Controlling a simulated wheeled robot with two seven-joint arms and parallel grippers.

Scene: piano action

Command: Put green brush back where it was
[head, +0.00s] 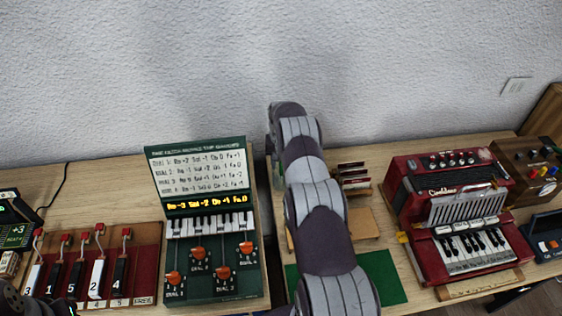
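I cannot make out a green brush anywhere in the head view. My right arm reaches up the middle of the picture and bends down at its far end. My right gripper (277,172) is mostly hidden behind the arm, beside the dark green panel. I cannot see its fingers or whether it holds anything. A dark part of my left arm shows in the bottom left corner, and its fingertips cannot be made out. A green mat (382,278) lies on the table, partly covered by my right arm.
A dark green panel (212,276) with small keys and orange knobs stands left of my arm. A red lever board (145,262) is farther left. A wooden stand (362,222) with red-topped pieces is right of the arm. A red accordion (408,182) stands farther right.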

